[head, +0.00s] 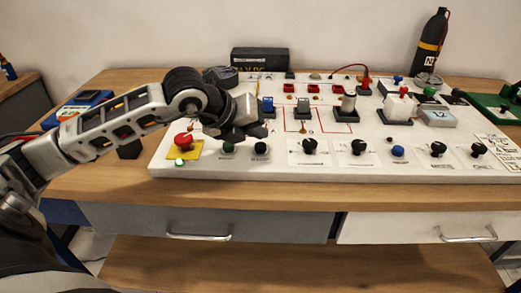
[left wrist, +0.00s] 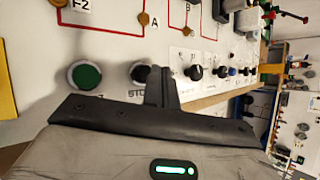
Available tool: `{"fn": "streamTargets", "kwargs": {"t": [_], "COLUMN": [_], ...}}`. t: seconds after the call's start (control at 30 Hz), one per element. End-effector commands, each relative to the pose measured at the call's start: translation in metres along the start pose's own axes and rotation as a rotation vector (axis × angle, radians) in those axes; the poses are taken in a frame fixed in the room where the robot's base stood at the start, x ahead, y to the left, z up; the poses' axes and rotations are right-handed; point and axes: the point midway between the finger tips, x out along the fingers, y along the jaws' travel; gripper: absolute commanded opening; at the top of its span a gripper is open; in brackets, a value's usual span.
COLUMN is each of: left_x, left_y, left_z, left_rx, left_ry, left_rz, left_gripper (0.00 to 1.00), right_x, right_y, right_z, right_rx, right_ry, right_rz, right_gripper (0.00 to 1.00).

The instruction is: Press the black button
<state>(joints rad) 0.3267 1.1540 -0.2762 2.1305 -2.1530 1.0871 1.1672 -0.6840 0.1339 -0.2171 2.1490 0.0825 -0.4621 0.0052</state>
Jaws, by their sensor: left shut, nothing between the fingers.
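The black button (left wrist: 139,73) is a round push-button with a partly covered label reading "STO". In the left wrist view it is just left of my shut fingertips (left wrist: 169,73), which hide its right edge. In the head view the black button (head: 261,148) sits on the front part of the white panel (head: 240,168). A green button (left wrist: 86,75) is to its left. My left gripper (head: 262,130) is shut and empty. In the head view it is over the panel, just behind and above the black button. I cannot tell whether it touches anything. My right gripper is not in view.
A red emergency knob on a yellow plate (head: 185,152) is left of the buttons. Black rotary knobs (head: 309,146) and a blue knob (head: 398,151) line the front to the right. Small blocks (head: 302,108) stand behind. The wooden table edge (head: 330,196) in front is clear.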

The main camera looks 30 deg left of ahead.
Motion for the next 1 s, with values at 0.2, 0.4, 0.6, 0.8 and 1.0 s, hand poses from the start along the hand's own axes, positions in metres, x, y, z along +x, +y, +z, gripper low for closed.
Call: {"fn": "streamTargets", "kwargs": {"t": [0.2, 0.4, 0.6, 0.8, 1.0], "left_x": [-0.0004, -0.0004, -0.0003, -0.0003, -0.0003], "left_y": [-0.0005, -0.0004, -0.0004, -0.0003, -0.0003], "left_z": [0.0003, 0.0003, 0.0003, 0.0003, 0.0003], "left_rx": [0.0, 0.0, 0.0, 0.0, 0.0], "left_ry": [0.0, 0.0, 0.0, 0.0, 0.0], "left_rz": [-0.001, -0.001, 0.0, 0.0, 0.0], "left_gripper": [0.0, 0.0, 0.0, 0.0, 0.0], "right_x": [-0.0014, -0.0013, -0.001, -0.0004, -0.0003], "right_y": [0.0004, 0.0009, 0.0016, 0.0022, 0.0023], "right_z": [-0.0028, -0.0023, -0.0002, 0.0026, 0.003], "right_rx": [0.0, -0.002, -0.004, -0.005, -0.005], "right_ry": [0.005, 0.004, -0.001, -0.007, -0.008], "right_rz": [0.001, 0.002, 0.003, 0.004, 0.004], "right_gripper": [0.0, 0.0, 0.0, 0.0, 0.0]}}
